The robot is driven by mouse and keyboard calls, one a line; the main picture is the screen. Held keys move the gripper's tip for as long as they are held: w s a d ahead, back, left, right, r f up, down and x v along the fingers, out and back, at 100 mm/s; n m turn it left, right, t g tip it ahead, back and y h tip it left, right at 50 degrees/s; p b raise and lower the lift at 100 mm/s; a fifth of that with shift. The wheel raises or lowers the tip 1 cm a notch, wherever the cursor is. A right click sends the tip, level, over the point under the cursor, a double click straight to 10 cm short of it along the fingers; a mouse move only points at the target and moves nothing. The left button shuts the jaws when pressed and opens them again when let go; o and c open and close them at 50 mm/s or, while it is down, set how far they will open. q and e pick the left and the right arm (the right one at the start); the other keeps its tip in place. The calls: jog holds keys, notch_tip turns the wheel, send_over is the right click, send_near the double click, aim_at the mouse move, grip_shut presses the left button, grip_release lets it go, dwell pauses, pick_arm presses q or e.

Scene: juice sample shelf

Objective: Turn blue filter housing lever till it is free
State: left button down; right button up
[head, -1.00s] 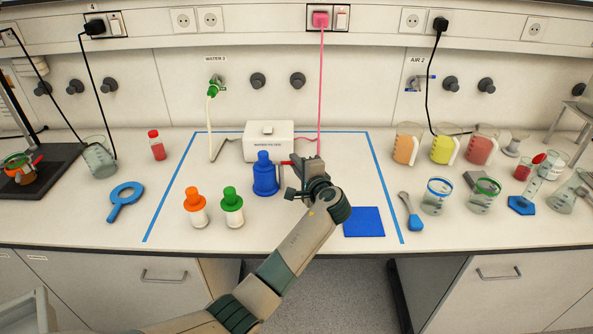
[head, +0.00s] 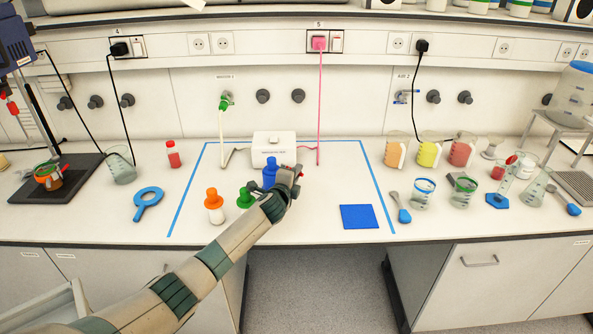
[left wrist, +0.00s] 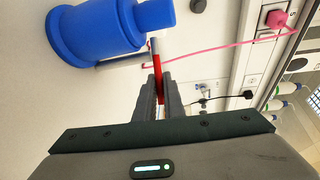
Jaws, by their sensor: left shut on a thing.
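The blue filter housing (head: 269,171) stands upright in the taped area, in front of a white unit (head: 272,146). My left gripper (head: 293,174) is at its right side, and my arm hides the housing's lower part in the head view. In the left wrist view, the left gripper (left wrist: 158,95) is shut on the red lever (left wrist: 157,70). The lever joins a grey bar beside the blue housing (left wrist: 95,38). I cannot tell how far the lever is turned. My right gripper is not in view.
An orange-capped bottle (head: 213,207) and a green-capped bottle (head: 244,199) stand left of my arm, the green one close to it. A pink cable (head: 318,110) hangs behind the gripper. A blue mat (head: 361,216) lies on clear bench to the right.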

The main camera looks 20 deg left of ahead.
pick_arm(q)
jog(key=shift+s+a+m+h+p, duration=0.1)
jog(key=shift+m+h+p, duration=0.25)
jog(key=shift+h, duration=0.25)
jog(key=c, duration=1.8)
grip_release()
jog(key=shift+c, duration=0.2)
jog(key=shift+s, duration=0.1)
jog(key=s+a+r+b, duration=0.1)
jog(key=s+r+b, duration=0.2)
jog(key=s, duration=1.3)
jog(key=shift+s+b, duration=0.3)
jog(key=shift+s, duration=0.1)
jog(key=shift+a, duration=0.1)
